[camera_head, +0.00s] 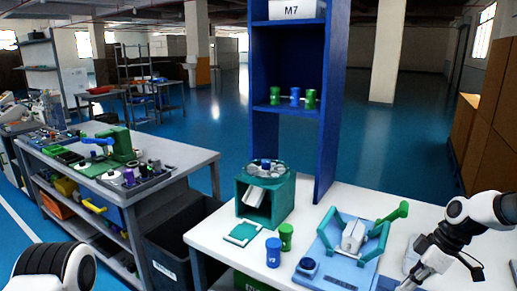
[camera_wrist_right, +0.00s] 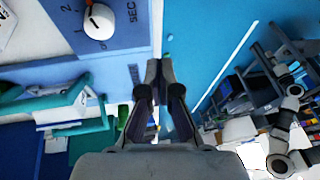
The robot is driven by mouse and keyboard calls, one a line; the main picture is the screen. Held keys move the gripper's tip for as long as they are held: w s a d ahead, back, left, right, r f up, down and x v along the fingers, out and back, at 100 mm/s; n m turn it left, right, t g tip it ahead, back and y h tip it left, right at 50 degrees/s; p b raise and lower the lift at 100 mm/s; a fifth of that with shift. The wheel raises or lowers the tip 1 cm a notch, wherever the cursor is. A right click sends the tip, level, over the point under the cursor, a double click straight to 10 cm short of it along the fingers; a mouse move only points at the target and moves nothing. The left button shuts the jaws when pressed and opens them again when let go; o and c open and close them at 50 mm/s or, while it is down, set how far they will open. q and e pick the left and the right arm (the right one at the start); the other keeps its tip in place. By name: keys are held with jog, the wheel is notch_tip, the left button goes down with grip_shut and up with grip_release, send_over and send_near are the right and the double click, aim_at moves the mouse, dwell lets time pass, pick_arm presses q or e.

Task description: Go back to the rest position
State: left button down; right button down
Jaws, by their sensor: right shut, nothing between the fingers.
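My right arm comes in from the right in the head view. Its gripper (camera_head: 416,276) is low over the right part of the white table (camera_head: 215,237), right of the light blue fixture (camera_head: 335,265). In the right wrist view the gripper (camera_wrist_right: 152,68) is shut, with its fingertips together and nothing between them. Of my left arm, only a white and black link shows at the bottom left of the head view; its gripper is out of the picture.
A green box (camera_head: 265,195) and blue shelf (camera_head: 262,150) stand behind. A blue panel (camera_wrist_right: 118,28) with a white knob (camera_wrist_right: 99,22) shows in the wrist view.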

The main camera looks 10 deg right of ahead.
jog(key=s+a+f+m+g+h, duration=0.1)
jog(key=s+a+f+m, duration=0.1)
jog(key=s+a+f, duration=0.55)
jog(key=s+a+f+m+g+h, duration=0.2)
jog(key=s+a+f+m, duration=0.1)
jog(key=s+f, duration=0.9)
jog(key=s+a+f+m+g+h, duration=0.1)
jog(key=s+a+f+m, duration=0.1)
jog(key=s+a+f, duration=0.7)
jog(key=w+d+m+t, duration=0.1)
jog(key=d+m, duration=0.1)
jog(key=w+d+r+m+t, duration=0.1)
jog(key=m+t, duration=0.1)
jog(key=shift+w+d+r, duration=0.15)
jog(key=shift+w+d, duration=0.05)
jog(key=shift+d, duration=0.2)
